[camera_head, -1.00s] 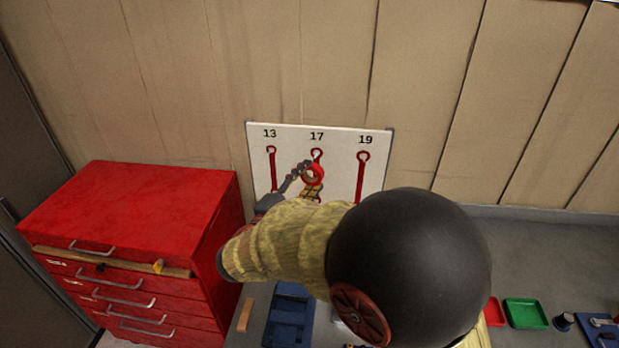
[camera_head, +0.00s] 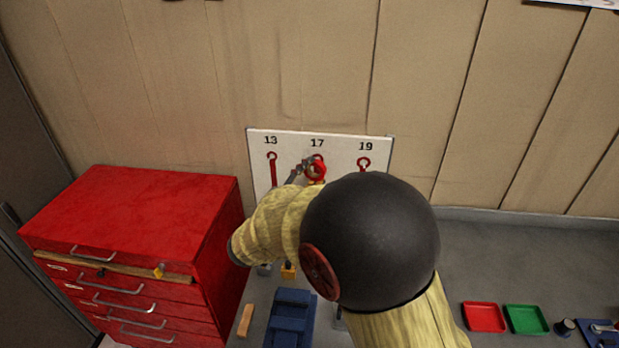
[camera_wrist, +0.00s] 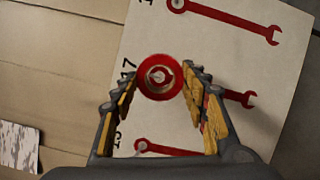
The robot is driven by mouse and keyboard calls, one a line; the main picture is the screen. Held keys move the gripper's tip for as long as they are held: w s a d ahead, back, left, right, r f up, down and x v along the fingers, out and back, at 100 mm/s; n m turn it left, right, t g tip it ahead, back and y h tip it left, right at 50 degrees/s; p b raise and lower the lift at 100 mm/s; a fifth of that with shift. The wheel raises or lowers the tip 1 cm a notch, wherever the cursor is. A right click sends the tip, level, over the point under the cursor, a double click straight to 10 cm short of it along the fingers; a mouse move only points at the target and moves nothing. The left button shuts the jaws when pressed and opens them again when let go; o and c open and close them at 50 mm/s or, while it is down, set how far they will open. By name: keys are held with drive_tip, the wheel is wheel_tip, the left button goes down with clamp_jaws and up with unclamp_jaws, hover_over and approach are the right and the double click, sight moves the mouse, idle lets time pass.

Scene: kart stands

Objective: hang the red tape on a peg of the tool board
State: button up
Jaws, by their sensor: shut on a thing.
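The red tape (camera_head: 316,171) is a small ring in front of the white tool board (camera_head: 345,146), just below the number 17. It also shows in the wrist view (camera_wrist: 142,90), face-on between the fingertips. My gripper (camera_wrist: 161,80) is shut on the tape, one finger on each side. The tape covers the upper end of the middle red wrench outline. Through its hole I see a small round red and pale shape; I cannot tell whether this is a peg in the hole or the outline behind. My arm hides the lower board in the head view.
A red drawer cabinet (camera_head: 130,215) stands left of the board. On the grey bench are a blue tray (camera_head: 290,318), a wooden block (camera_head: 245,320), a red tray (camera_head: 484,317), a green tray (camera_head: 526,319) and a dark cup (camera_head: 564,327). The bench's right part has bare room.

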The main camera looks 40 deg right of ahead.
drive_tip(key=shift+w+d+f, duration=0.1)
drive_tip(key=shift+w+d, duration=0.8)
drive_tip(key=shift+d, duration=0.2)
drive_tip(key=shift+w+d+f+b, duration=0.35)
drive_tip(key=shift+d+f+b, duration=0.05)
drive_tip(key=shift+b, duration=0.45)
drive_tip(key=o, duration=1.1)
drive_tip(key=v, duration=1.2)
